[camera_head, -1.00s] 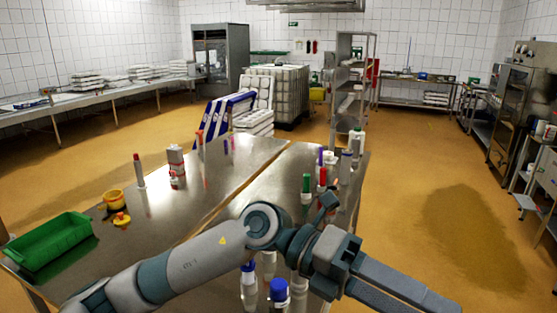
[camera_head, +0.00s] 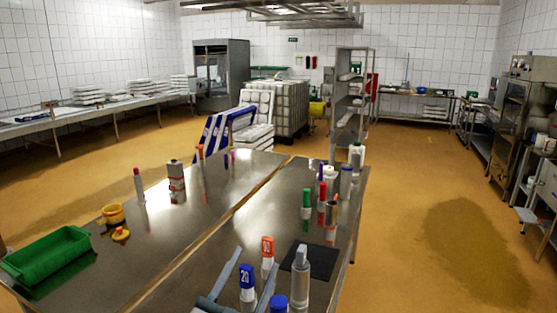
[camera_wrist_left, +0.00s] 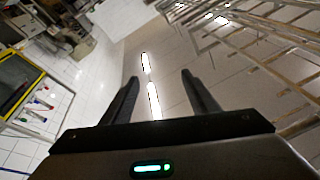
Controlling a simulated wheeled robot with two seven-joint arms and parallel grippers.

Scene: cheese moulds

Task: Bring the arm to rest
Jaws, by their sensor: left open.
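My left gripper (camera_head: 257,259) shows at the bottom of the head view, in front of the steel table (camera_head: 170,262). Its two grey fingers are spread and point up; the rest of that arm is mostly out of the frame. In the left wrist view the open fingers (camera_wrist_left: 160,80) have nothing between them, with ceiling and lights beyond. A blue-topped item marked 20 (camera_head: 247,280) appears between the fingers in the head view; its distance from them is hard to tell. My right gripper is not in view.
A green tray (camera_head: 48,255) and yellow cup (camera_head: 113,213) are at the table's left. Floor (camera_head: 430,250) right of the table is clear.

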